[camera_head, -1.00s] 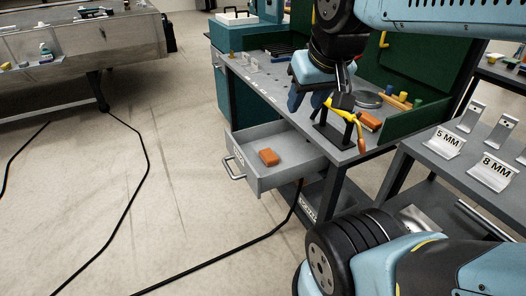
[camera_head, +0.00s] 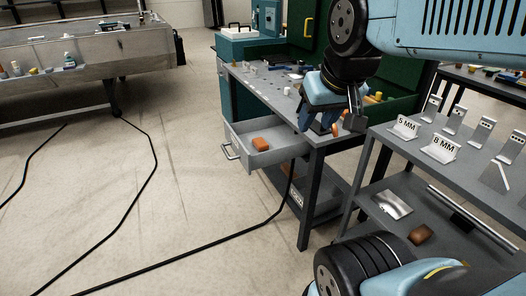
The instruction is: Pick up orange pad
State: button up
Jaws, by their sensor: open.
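An orange pad (camera_head: 260,144) lies in the open grey drawer (camera_head: 276,158) of the workbench, near the drawer's front left. My gripper (camera_head: 331,122) is to the right of the drawer, in front of the bench top in the picture. Its jaws are open, and I see nothing held between them. The wrist and fingers hide part of the bench top behind them. Small orange parts show beside the fingers, but I cannot tell what they belong to.
The drawer handle (camera_head: 231,151) sticks out over the floor. A grey shelf unit (camera_head: 399,147) with 5 MM and 8 MM signs stands at right, with a brown-orange block (camera_head: 420,234) on its lower shelf. Black cables (camera_head: 205,247) cross the open floor at left.

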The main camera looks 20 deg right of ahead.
aim_at(261, 145)
jog(key=k, duration=0.65)
jog(key=u, duration=0.2)
jog(key=i, duration=1.65)
jog(key=u, duration=0.05)
